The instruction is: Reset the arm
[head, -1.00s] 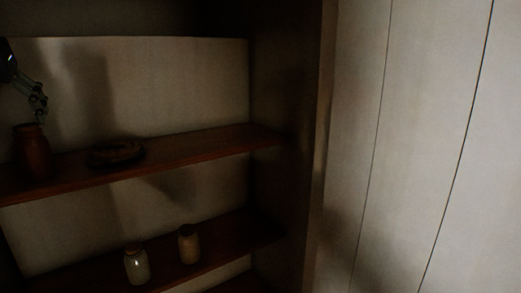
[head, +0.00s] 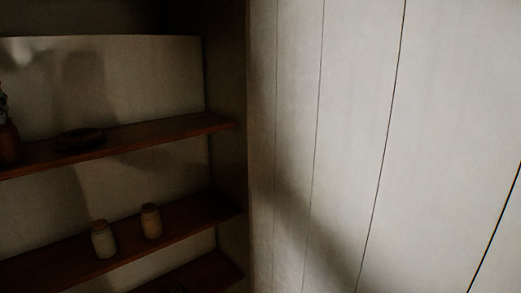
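A small part of a gripper, which looks like my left gripper (head: 3,100), shows at the left edge of the head view. It is just above the mouth of a dark reddish-brown vase (head: 9,143) on the upper shelf. The picture edge cuts off both. I cannot tell whether the fingers are open, or whether they touch the vase. My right gripper is out of view.
A dark shallow dish (head: 79,139) lies on the upper shelf (head: 165,133). Two lidded jars, a pale one (head: 104,240) and a tan one (head: 151,222), stand on the lower shelf (head: 188,222). A white panelled wall (head: 350,120) fills the right side.

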